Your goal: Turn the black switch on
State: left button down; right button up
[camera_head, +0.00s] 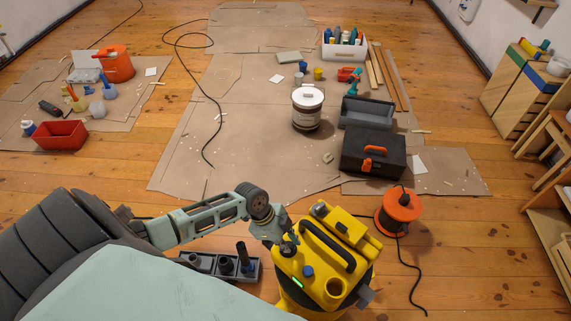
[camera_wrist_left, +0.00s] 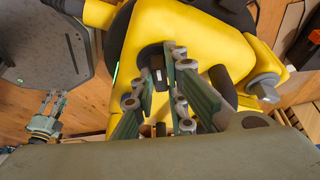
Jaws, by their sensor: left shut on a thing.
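A yellow vacuum (camera_head: 335,285) with a black carry handle stands at the bottom centre of the head view. Its yellow top also fills the middle of the left wrist view (camera_wrist_left: 205,40). The black switch (camera_wrist_left: 157,72) sits in a dark round recess there, right by my left fingers. My left gripper (camera_head: 288,248) reaches down onto the vacuum's top and is shut on the switch, though its fingers partly hide the contact (camera_wrist_left: 176,52). A green strip (camera_head: 297,283) glows on the vacuum. My right gripper (camera_wrist_left: 54,98) hangs apart at the left of the wrist view, its fingers spread and empty.
A grey tray of attachments (camera_head: 222,266) lies left of the vacuum. An orange cable reel (camera_head: 398,211) stands to its right, its cord on the floor. A black toolbox (camera_head: 373,153) and a paint bucket (camera_head: 307,108) stand on cardboard beyond. Bare floor lies between.

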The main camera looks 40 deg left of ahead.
pick_arm(q)
jog(key=shift+d, duration=0.1)
dwell(0.3)
jog(key=c, duration=1.8)
grip_release()
jog(key=shift+o, duration=0.2)
jog(key=v, duration=1.2)
